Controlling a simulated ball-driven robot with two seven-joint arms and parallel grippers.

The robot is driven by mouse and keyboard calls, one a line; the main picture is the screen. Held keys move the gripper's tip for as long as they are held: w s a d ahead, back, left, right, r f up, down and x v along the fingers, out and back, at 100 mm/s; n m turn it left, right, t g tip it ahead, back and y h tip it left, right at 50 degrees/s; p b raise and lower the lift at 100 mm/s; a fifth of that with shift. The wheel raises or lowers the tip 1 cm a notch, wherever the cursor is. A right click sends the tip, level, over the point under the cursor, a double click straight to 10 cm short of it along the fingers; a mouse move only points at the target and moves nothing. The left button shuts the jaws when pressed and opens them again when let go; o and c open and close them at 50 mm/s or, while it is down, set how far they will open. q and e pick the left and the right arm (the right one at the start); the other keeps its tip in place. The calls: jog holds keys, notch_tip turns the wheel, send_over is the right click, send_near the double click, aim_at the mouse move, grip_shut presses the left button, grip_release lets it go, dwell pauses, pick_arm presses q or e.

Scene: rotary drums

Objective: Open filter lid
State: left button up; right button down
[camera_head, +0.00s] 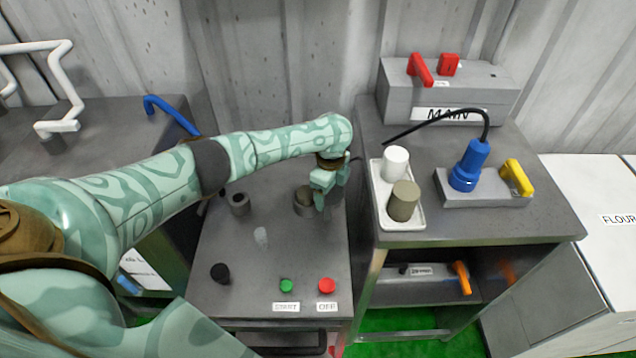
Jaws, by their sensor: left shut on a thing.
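My left gripper (327,195) is over the right rear part of the grey machine top (255,265), shut on a small part that it mostly hides. A round dark grey housing (304,207) stands just left of the fingers; its top shows a brownish surface. A grey rounded piece, perhaps the filter lid (337,198), shows just right of and behind the fingers. I cannot tell exactly how it sits relative to the housing. My right gripper is not in view.
On the right cabinet, a white tray (378,200) holds a white cylinder (395,162) and a brown cylinder (403,201). Green (286,285) and red (327,286) buttons sit at the machine's front.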

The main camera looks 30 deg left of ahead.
aim_at(339, 194)
pick_arm(q)
jog(key=shift+w+d+f+n, duration=0.1)
jog(key=shift+w+d+n, duration=0.25)
jog(key=shift+d+n, duration=0.35)
jog(key=shift+w+d+f+n, duration=0.1)
jog(key=shift+w+d+n, duration=0.25)
jog(key=shift+n, duration=0.65)
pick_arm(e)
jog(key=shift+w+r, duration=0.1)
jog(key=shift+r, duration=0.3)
pick_arm(q)
jog(key=o, duration=1.4)
jog(key=shift+r, duration=0.1)
jog(key=shift+r, duration=0.1)
jog(key=shift+r+p, duration=0.3)
jog(key=shift+p, duration=0.15)
notch_tip(339, 194, up, 16)
jog(key=p, duration=0.8)
jog(key=shift+f, duration=0.15)
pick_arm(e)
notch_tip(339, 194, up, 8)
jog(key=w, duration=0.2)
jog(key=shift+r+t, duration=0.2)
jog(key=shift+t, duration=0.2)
